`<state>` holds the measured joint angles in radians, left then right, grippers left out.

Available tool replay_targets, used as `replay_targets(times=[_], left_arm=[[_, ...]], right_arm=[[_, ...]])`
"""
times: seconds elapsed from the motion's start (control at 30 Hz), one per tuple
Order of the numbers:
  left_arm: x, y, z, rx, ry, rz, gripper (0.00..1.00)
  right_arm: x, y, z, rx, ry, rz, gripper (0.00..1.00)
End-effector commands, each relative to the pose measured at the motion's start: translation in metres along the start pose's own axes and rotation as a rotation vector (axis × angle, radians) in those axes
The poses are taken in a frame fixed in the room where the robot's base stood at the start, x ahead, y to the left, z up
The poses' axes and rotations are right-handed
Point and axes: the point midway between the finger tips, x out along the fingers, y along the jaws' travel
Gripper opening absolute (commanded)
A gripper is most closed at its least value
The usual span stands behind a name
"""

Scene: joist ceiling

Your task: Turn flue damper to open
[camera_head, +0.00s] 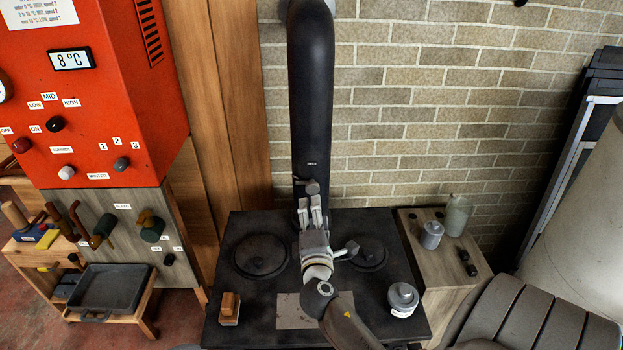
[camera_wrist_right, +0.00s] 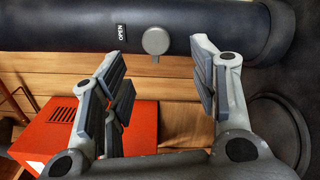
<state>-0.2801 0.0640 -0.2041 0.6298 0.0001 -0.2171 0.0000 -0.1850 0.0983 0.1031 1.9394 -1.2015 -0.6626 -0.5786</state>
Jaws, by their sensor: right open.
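The black flue pipe (camera_head: 311,90) rises from the stove top in front of the brick wall; it crosses the top of the right wrist view (camera_wrist_right: 60,25). A grey damper knob (camera_head: 312,187) sits on the front of the pipe, below a small OPEN label (camera_head: 311,164). In the right wrist view the round knob (camera_wrist_right: 155,41) is beside the OPEN label (camera_wrist_right: 121,32). My right gripper (camera_head: 310,203) is open and empty just below the knob. In its wrist view the fingers (camera_wrist_right: 157,60) stand apart on either side of the knob, with no clear contact.
The dark stove top (camera_head: 265,305) carries a wooden block (camera_head: 229,308) and a grey lidded canister (camera_head: 403,299). A side cabinet (camera_head: 450,295) holds a jar (camera_head: 457,214) and a tin (camera_head: 431,235). A red control panel (camera_head: 110,100) stands left.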

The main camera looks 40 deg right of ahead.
Motion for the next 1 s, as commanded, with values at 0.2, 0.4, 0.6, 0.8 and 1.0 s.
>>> replay_targets(times=[0.2,0.4,0.6,0.8,1.0], left_arm=[[-0.011,-0.009,0.020,0.005,-0.031,-0.011,0.40],[-0.021,-0.017,0.043,0.005,-0.066,-0.020,0.40],[-0.025,-0.016,0.034,0.003,-0.053,-0.018,0.40],[-0.024,-0.007,0.009,-0.002,-0.016,-0.008,0.40],[-0.024,-0.005,0.011,-0.002,-0.019,-0.006,0.40]], right_arm=[[0.029,0.004,0.002,-0.003,-0.002,0.002,0.54],[0.066,0.003,0.001,-0.002,-0.001,0.001,0.54],[0.094,0.001,0.000,0.000,0.000,0.001,0.54],[0.105,0.000,0.001,0.001,-0.001,-0.001,0.54],[0.106,0.000,0.001,0.001,0.000,0.000,0.54]])
